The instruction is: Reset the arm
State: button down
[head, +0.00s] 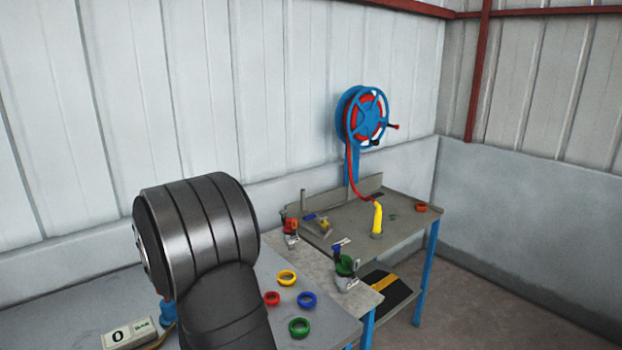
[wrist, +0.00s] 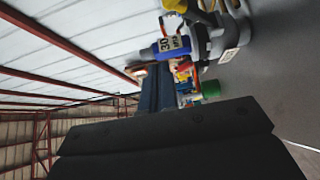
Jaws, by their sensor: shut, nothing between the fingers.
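My gripper (wrist: 155,92) shows in the wrist view as a dark body across the bottom with narrow dark fingers reaching up from it. The fingers are together with nothing held. In the head view a thick black and grey part of my arm fills the lower left and middle. My gripper is hidden there. In the wrist view a grey metal fitting (wrist: 218,38) with a blue part marked 30 (wrist: 172,44) is beyond the fingertips, above and to the right. I cannot tell whether the fingers touch anything.
In the head view coloured rings, including a yellow one (head: 286,278) and a green one (head: 299,327), lie on the bench right of my arm. Valves with a red (head: 291,226) and a green handle (head: 345,265) stand behind. A blue hose reel (head: 362,117) hangs above the far table.

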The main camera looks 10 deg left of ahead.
jog(key=d, duration=0.5)
jog(key=w+a+f+t+h, duration=0.1)
jog(key=w+a+f+h, duration=0.2)
jog(key=w+a, duration=0.1)
jog(key=shift+w+t, duration=0.3)
jog(key=shift+w, duration=0.45)
jog(key=c, duration=1.6)
grip_release()
jog(key=w+h, duration=0.1)
jog(key=w+a+m+t, duration=0.1)
jog(key=w, duration=0.1)
jog(key=w+a+h, duration=0.1)
jog(key=shift+w+f+m+t+h, duration=0.2)
jog(key=shift+w+m+t+h, duration=0.1)
jog(key=shift+w, duration=0.1)
jog(key=w, duration=0.1)
jog(key=w+a, duration=0.1)
jog(key=w+a+h, duration=0.1)
jog(key=shift+a+f+m, duration=0.1)
jog(key=shift+f+m, duration=0.2)
grip_shut()
jog(key=w+a+r+m+h, duration=0.2)
jog(key=a+r+m+h, duration=0.2)
jog(key=r+h, duration=0.3)
jog(key=shift+a+r, duration=0.2)
jog(key=shift+r, duration=0.45)
jog(key=shift+w, duration=0.1)
